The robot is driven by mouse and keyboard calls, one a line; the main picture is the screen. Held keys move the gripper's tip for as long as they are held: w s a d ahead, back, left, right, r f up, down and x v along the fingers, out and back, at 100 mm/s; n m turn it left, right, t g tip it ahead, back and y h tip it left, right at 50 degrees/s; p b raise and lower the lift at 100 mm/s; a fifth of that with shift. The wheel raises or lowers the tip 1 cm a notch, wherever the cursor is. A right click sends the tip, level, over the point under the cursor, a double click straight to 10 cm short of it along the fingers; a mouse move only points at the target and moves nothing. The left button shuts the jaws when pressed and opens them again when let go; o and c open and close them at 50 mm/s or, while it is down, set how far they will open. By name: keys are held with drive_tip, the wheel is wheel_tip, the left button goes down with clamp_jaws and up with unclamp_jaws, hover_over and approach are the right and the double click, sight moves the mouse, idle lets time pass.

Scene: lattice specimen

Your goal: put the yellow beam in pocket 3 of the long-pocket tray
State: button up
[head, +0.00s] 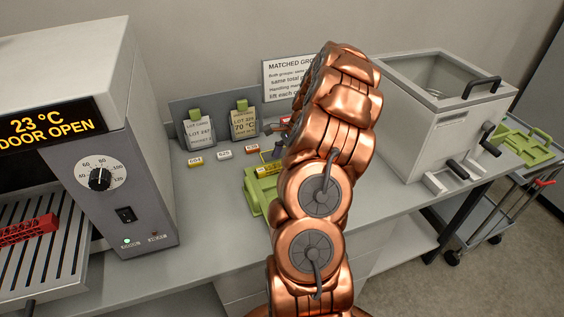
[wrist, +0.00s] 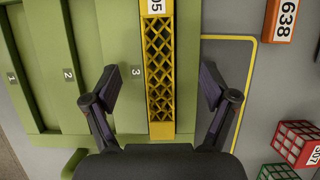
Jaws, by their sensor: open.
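The yellow lattice beam (wrist: 159,75) lies lengthwise just right of the number 3 on the green long-pocket tray (wrist: 116,60) in the wrist view. It lines up with pocket 3; I cannot tell how deep it sits. Its labelled far end is cut off by the frame, with only "05" readable. Pockets 1 and 2 show no beam in the visible part. My gripper (wrist: 158,92) is open, one finger on each side of the beam with gaps on both sides.
An orange block marked 638 (wrist: 280,18) and a red lattice cube marked 507 (wrist: 298,143) lie right of the tray. An open-door oven (head: 100,130) holds a red piece (head: 28,230) on its rack. A grey bath (head: 432,115) stands right; small tags sit behind the tray.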

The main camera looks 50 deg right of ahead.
drive_tip(key=shift+r, duration=0.1)
drive_tip(key=shift+p+v, duration=0.45)
drive_tip(key=shift+v, duration=1.95)
drive_tip(key=shift+r, duration=0.1)
drive_tip(key=v, duration=1.2)
drive_tip(key=shift+c, duration=0.4)
